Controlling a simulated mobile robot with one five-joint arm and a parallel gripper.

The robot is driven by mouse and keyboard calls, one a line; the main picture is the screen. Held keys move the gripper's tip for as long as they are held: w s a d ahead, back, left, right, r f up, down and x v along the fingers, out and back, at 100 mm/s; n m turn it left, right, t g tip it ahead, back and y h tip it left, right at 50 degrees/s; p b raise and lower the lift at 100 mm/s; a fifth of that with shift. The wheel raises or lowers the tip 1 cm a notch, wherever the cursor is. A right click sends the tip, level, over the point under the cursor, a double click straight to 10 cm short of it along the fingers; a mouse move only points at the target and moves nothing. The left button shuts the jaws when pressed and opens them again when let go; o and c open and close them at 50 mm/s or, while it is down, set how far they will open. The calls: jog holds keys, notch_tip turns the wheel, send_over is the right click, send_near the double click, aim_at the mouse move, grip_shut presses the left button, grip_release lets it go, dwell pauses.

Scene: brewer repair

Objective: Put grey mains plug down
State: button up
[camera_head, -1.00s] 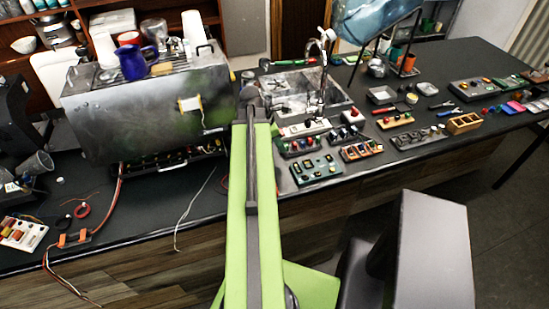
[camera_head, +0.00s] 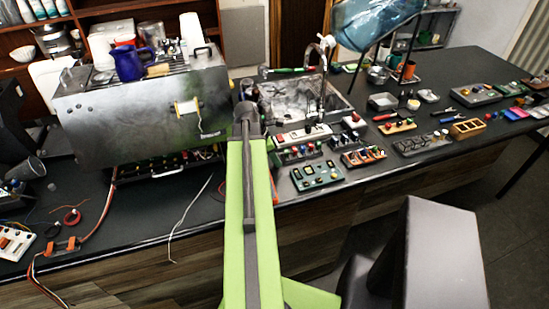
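I cannot make out the grey mains plug in this view. My green and dark grey arm reaches forward over the bench, and its dark rounded end is just right of the steel brewer (camera_head: 140,115). The gripper fingers are hidden or too dark to tell apart at that end, so I cannot see whether they hold anything. The black bench top (camera_head: 140,212) runs under the brewer and past the arm on both sides.
A metal sink tray (camera_head: 335,98) and a green-grey switch board (camera_head: 317,175) are right of the arm, with several small parts boards beyond. A thin pale wire (camera_head: 190,218) hangs over the front edge.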

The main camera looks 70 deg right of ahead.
jog(key=o, duration=0.3)
jog(key=shift+r, duration=0.3)
jog(key=p+v, duration=1.1)
jog(key=shift+w+r, duration=0.2)
jog(key=shift+r, duration=0.15)
jog(key=shift+a, duration=0.15)
